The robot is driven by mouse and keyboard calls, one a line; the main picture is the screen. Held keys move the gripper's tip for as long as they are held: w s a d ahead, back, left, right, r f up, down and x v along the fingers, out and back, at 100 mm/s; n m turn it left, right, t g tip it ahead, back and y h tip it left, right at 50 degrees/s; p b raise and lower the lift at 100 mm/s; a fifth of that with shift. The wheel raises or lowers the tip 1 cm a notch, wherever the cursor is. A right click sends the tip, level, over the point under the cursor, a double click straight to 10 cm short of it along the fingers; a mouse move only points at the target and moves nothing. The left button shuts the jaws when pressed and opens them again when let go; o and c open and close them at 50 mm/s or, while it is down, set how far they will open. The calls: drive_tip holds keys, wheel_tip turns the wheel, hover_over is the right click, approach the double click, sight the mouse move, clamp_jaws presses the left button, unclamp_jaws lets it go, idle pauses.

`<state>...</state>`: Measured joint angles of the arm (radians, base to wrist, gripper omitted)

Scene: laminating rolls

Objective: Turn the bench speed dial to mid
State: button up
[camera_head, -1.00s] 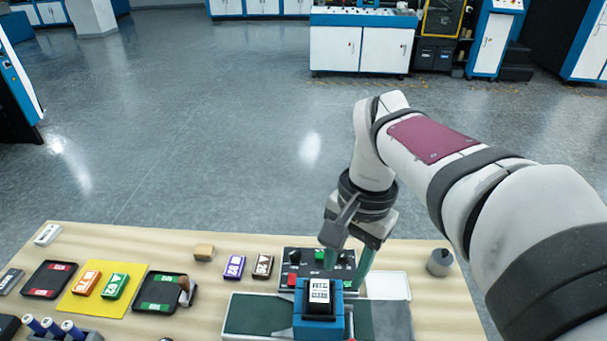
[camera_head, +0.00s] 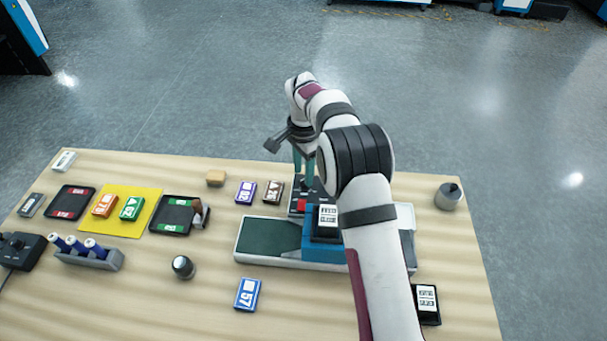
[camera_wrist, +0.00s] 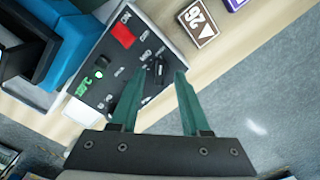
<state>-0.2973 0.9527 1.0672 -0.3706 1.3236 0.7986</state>
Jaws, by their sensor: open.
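The dark control panel (camera_wrist: 118,62) fills the upper left of the wrist view. It carries a red switch (camera_wrist: 123,37), a lit green display (camera_wrist: 84,86) and a black knob (camera_wrist: 159,69) with small pale marks around it. In the head view my gripper (camera_head: 304,174) points down over the panel (camera_head: 296,204), which my arm mostly hides.
The blue machine (camera_head: 318,240) with the green bed (camera_head: 268,236) stands just in front of the panel. Purple (camera_head: 246,192) and brown (camera_head: 274,192) cartons lie to its left. A grey cylinder (camera_head: 448,197) stands at the right.

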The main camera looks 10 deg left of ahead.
drive_tip(key=shift+f, duration=1.1)
clamp_jaws()
